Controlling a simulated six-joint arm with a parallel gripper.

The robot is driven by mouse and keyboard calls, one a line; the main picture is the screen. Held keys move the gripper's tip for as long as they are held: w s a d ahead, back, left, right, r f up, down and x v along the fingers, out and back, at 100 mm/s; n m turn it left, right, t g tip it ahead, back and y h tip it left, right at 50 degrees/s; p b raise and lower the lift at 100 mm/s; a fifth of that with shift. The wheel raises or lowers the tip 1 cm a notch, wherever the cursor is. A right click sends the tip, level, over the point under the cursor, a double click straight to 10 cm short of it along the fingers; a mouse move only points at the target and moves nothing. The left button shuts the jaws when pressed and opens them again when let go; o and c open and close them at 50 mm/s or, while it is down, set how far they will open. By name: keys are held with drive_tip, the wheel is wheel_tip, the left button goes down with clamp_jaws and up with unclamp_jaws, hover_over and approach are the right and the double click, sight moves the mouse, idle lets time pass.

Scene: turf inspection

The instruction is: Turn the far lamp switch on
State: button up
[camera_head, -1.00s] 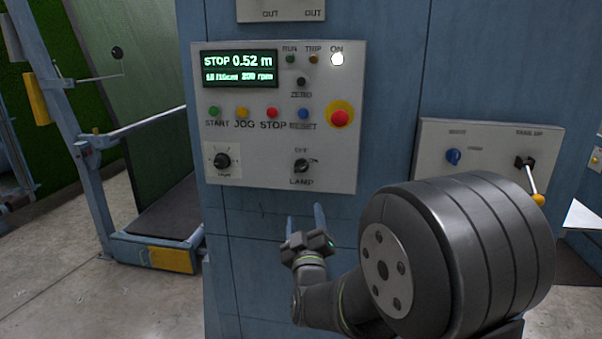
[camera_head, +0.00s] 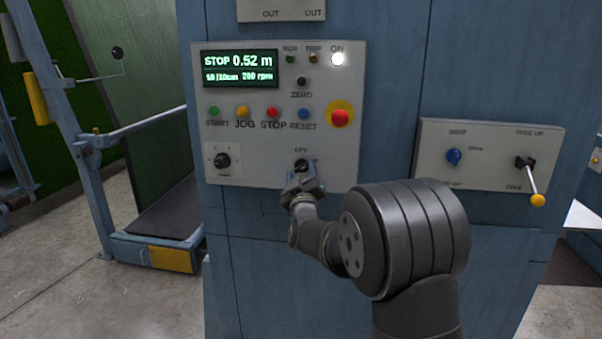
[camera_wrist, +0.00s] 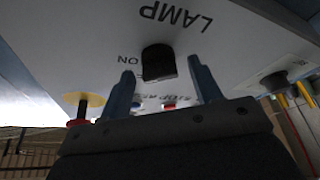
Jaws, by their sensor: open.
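The lamp switch (camera_head: 301,164) is a black rotary knob low on the pale control panel (camera_head: 345,60), with OFF printed above it. In the wrist view the same black knob (camera_wrist: 158,62) shows near the word LAMP, with ON printed beside it. My gripper (camera_head: 302,170) is at the knob in the head view, its body hiding the LAMP label. In the wrist view my gripper (camera_wrist: 160,85) is open, with one finger on each side of the knob in the picture and gaps between. I cannot tell whether the fingertips reach past the knob's face.
Above the switch are a row of coloured buttons, a red mushroom stop (camera_head: 340,118) and a lit ON lamp (camera_head: 337,59). Another black knob (camera_head: 223,160) sits to the left. A second panel (camera_head: 490,135) with a blue knob and a yellow-tipped lever (camera_head: 533,184) stands at right.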

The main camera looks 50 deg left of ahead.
drive_tip(key=shift+w+a+r, duration=0.15)
drive_tip(key=shift+a, duration=0.1)
drive_tip(key=c, duration=1)
drive_tip(key=shift+m, duration=0.3)
drive_tip(key=m+t, duration=0.1)
drive_tip(key=m, duration=0.1)
drive_tip(key=m+t+h, duration=0.1)
drive_tip(key=m, duration=0.2)
drive_tip(key=shift+a+t, duration=0.1)
drive_tip(key=shift+t, duration=0.3)
drive_tip(key=shift+m+t+h, duration=0.7)
drive_tip(key=shift+m+t, duration=0.1)
drive_tip(key=shift+m, duration=1.2)
